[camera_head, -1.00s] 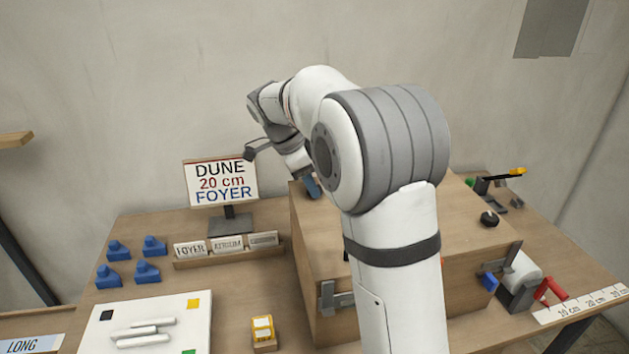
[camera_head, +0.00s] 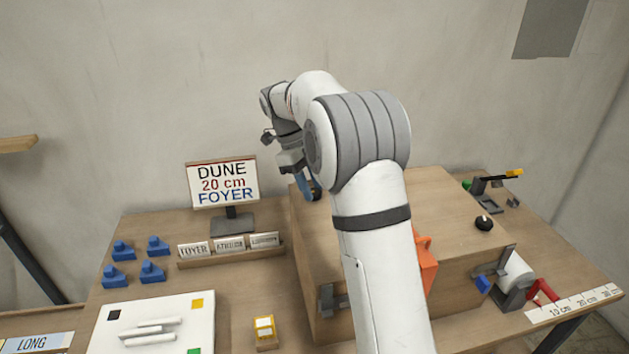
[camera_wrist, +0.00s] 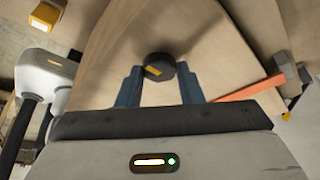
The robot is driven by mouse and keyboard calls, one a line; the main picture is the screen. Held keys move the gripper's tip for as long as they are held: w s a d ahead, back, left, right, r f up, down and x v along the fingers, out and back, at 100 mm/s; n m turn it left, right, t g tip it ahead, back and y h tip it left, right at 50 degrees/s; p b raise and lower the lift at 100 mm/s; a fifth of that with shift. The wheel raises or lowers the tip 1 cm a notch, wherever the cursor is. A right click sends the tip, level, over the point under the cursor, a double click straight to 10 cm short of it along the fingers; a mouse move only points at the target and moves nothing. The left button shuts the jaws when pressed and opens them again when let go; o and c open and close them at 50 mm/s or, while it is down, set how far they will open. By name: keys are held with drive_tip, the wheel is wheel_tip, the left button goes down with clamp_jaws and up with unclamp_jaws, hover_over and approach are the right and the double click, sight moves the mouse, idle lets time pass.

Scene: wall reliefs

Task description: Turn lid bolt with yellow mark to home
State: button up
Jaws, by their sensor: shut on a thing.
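The lid bolt with the yellow mark (camera_wrist: 158,67) is a round black knob on the wooden crate lid. Its yellow mark is a short bar on top, slanting in the wrist view. My gripper (camera_wrist: 159,82) has its blue fingers on both sides of the knob and is shut on it. In the head view my gripper (camera_head: 306,187) is at the lid's far left corner, with the dark knob (camera_head: 317,190) partly hidden beside a finger. The wooden crate (camera_head: 452,202) stands on the table, its middle covered by my arm.
Another black knob (camera_head: 484,223) sits on the lid's right side. An orange object (camera_head: 426,264) is at the crate's front, beside my arm. A sign (camera_head: 222,182) and card rack (camera_head: 230,257) stand left of the crate. Blue pieces (camera_head: 152,271) and a white board (camera_head: 165,305) lie further left.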

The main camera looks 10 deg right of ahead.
drive_tip(key=shift+m, duration=0.3)
drive_tip(key=o, duration=1)
drive_tip(key=shift+c, duration=0.2)
drive_tip(key=shift+w, duration=0.1)
drive_tip(key=p+v, duration=0.1)
drive_tip(key=v, duration=0.6)
drive_tip(key=shift+r, duration=0.35)
drive_tip(key=shift+w, duration=0.1)
